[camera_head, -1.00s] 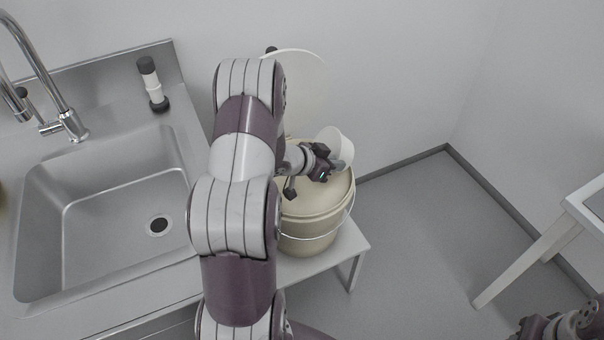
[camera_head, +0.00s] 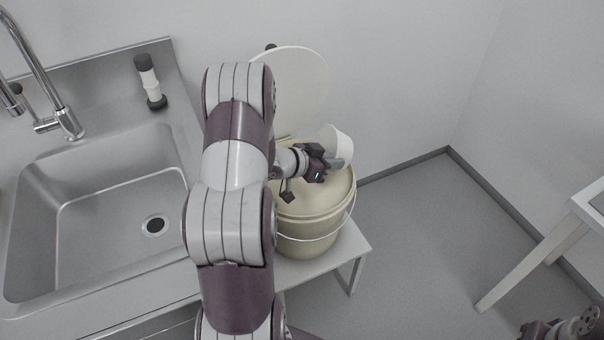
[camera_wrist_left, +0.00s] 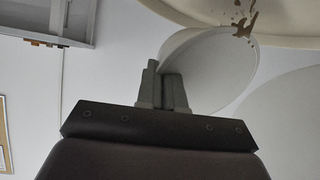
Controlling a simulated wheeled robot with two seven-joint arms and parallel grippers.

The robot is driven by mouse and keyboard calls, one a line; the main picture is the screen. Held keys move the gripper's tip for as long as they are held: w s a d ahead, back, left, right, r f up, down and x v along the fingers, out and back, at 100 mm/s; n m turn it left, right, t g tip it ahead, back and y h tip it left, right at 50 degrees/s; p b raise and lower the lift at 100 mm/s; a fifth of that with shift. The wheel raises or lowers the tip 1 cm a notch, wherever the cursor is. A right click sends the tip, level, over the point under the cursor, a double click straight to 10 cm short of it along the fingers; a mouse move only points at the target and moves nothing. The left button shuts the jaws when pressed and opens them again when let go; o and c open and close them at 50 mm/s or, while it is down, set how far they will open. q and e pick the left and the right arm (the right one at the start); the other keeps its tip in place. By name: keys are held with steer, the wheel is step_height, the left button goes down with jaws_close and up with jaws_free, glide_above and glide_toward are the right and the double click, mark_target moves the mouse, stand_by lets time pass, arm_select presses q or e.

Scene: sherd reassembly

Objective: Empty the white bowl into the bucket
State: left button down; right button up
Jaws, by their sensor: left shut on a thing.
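The white bowl (camera_head: 340,146) is held tilted steeply over the bucket, near its back right rim. My left gripper (camera_head: 325,161) is shut on the bowl's wall. In the left wrist view the gripper fingers (camera_wrist_left: 162,90) pinch the bowl (camera_wrist_left: 215,75) at its edge. Brown bits (camera_wrist_left: 243,20) show at the bowl's rim in front of the bucket (camera_wrist_left: 195,12); I cannot tell whether they are falling or stuck. The cream bucket (camera_head: 308,228) with a wire handle stands upright below. Its inside is mostly hidden. Part of my right arm (camera_head: 562,326) shows at the lower right; its jaws are unclear.
The bucket stands on a low light stand (camera_head: 345,254) beside a steel sink (camera_head: 110,215) with a tap (camera_head: 66,122). A round pale disc (camera_head: 297,85) stands upright behind the bucket. A white-legged table (camera_head: 535,260) is at the right. Open floor lies between.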

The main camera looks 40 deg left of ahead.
arm_select(q)
steer(key=shift+s+a+r+t+h+b, duration=0.1)
steer(key=shift+s+a+t+h+b, duration=0.35)
steer(key=shift+b, duration=0.85)
